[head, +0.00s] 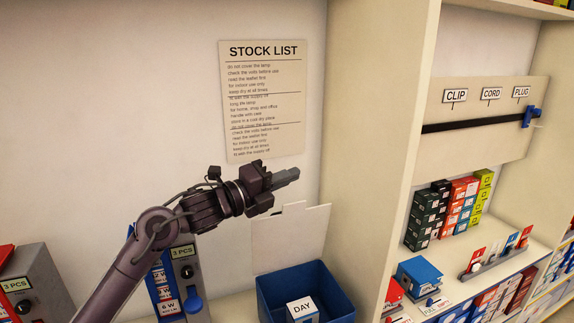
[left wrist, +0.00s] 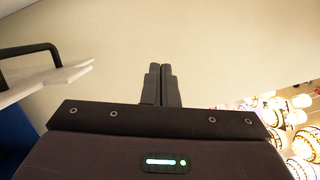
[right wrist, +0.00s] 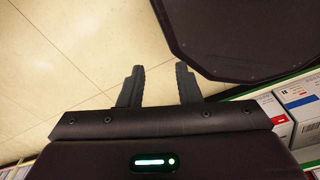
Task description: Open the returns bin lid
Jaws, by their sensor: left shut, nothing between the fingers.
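A blue open-topped bin (head: 262,296) stands on the shelf at the bottom middle of the head view. A pale panel (head: 288,238), which looks like its lid, stands raised behind it, leaving the inside visible. In the left wrist view a white panel edge (left wrist: 45,82) with a dark handle (left wrist: 30,50) shows at the left, beside a blue surface (left wrist: 14,140). My left gripper (head: 290,176) is shut and empty, above the panel and apart from it. My right gripper (right wrist: 160,85) is open and empty over the floor, outside the head view.
A white box marked DAY (head: 303,308) is in the bin. A STOCK LIST sheet (head: 262,100) hangs behind my left gripper. An upright partition (head: 375,140) stands to the right, with stocked shelves beyond. Grey dispensers (head: 188,270) stand at the left.

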